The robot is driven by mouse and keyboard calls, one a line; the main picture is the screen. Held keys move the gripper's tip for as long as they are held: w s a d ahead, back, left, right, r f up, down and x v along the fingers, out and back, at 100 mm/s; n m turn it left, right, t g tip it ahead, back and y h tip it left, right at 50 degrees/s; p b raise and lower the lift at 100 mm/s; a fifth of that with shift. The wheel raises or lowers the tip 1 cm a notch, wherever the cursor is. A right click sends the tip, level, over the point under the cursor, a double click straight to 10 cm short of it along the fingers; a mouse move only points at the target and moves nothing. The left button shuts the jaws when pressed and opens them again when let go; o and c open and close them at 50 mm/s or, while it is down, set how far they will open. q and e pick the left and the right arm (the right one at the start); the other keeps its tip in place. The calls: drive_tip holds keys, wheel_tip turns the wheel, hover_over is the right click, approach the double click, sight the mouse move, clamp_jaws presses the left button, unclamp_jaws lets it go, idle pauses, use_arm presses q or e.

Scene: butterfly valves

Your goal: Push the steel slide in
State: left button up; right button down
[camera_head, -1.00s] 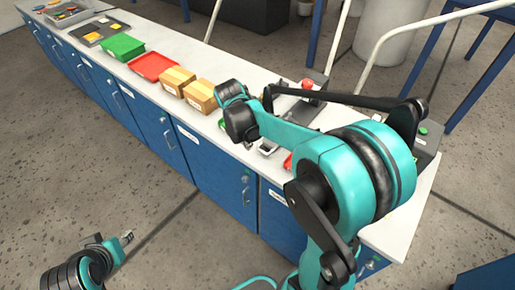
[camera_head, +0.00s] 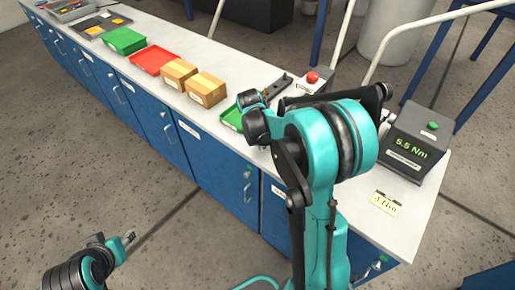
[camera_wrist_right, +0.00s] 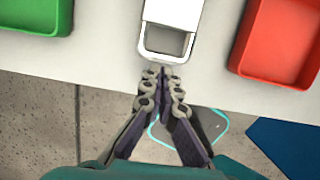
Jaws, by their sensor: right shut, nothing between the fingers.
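In the right wrist view, a pale steel slide (camera_wrist_right: 165,58) with a rounded end and a dark recess sticks out of a white housing (camera_wrist_right: 172,10) at the table's front edge. My right gripper (camera_wrist_right: 162,74) is shut and empty, its fingertips right at the slide's near end. I cannot tell whether they touch it. In the head view my right arm covers the slide, and the right fingers are hidden below the wrist. My left gripper (camera_head: 128,238) is low at the left, over the floor and far from the slide; its jaw opening is unclear.
A green tray (camera_wrist_right: 33,15) and a red tray (camera_wrist_right: 280,40) flank the slide. On the white bench stand cardboard boxes (camera_head: 205,90), a red-button box (camera_head: 312,80) and a 5.5 Nm display unit (camera_head: 412,145). The floor before the bench is clear.

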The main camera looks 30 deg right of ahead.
drive_tip(key=shift+d, duration=0.1)
drive_tip(key=w+d, duration=0.1)
drive_tip(key=d, duration=0.2)
drive_tip(key=w+d, duration=0.2)
drive_tip(key=d, duration=0.2)
drive_tip(key=w+d, duration=0.1)
drive_tip(key=d, duration=0.3)
drive_tip(key=shift+w+d, duration=0.1)
drive_tip(key=shift+w, duration=0.25)
